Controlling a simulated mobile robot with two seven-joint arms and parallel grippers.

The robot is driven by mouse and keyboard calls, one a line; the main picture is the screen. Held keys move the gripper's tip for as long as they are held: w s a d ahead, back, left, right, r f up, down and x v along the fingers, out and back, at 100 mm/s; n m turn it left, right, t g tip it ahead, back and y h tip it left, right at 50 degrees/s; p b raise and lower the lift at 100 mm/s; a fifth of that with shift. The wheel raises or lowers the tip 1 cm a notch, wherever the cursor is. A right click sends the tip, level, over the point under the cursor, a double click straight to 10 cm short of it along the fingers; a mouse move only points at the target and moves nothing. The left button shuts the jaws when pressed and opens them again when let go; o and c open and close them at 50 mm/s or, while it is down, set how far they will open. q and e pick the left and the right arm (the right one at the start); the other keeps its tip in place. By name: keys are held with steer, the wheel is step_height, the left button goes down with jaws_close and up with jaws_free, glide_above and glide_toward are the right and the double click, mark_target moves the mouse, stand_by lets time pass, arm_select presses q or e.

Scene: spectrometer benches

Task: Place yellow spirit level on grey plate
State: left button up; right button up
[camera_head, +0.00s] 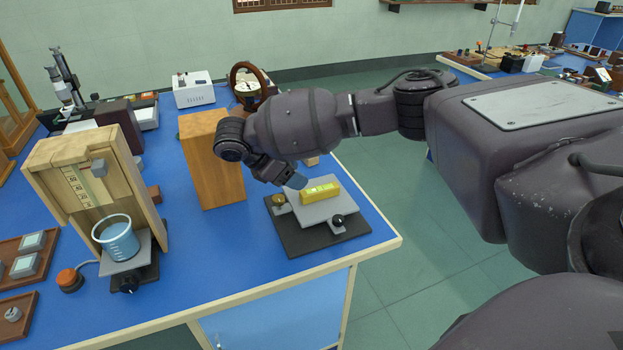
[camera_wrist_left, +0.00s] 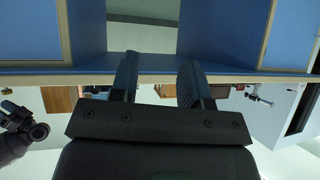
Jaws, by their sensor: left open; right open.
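The yellow spirit level (camera_head: 320,193) lies on the grey plate (camera_head: 318,213) of a small stand with a dark base, near the front right corner of the blue bench. My right gripper (camera_head: 297,181) is open, just to the left of and behind the spirit level. The jaws are small and partly hidden by the wrist, so I cannot tell whether they touch the level. My left gripper (camera_wrist_left: 157,62) shows in the left wrist view with its two fingers apart and nothing between them. It is not in the head view.
A wooden block (camera_head: 211,160) stands left of the stand. A beaker (camera_head: 117,238) stands on a platform before a wooden frame (camera_head: 80,180) farther left. Trays lie at the left edge. Blue bench top is clear between the beaker and the stand.

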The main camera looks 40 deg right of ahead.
steer(key=shift+p+v, duration=0.45)
steer(key=shift+v, duration=1.4)
arm_select(q)
steer(key=shift+s+r, duration=0.15)
steer(key=shift+s, duration=0.25)
arm_select(e)
steer(key=shift+f, duration=0.1)
arm_select(q)
steer(key=shift+w, duration=0.1)
arm_select(e)
steer(key=shift+s, duration=0.1)
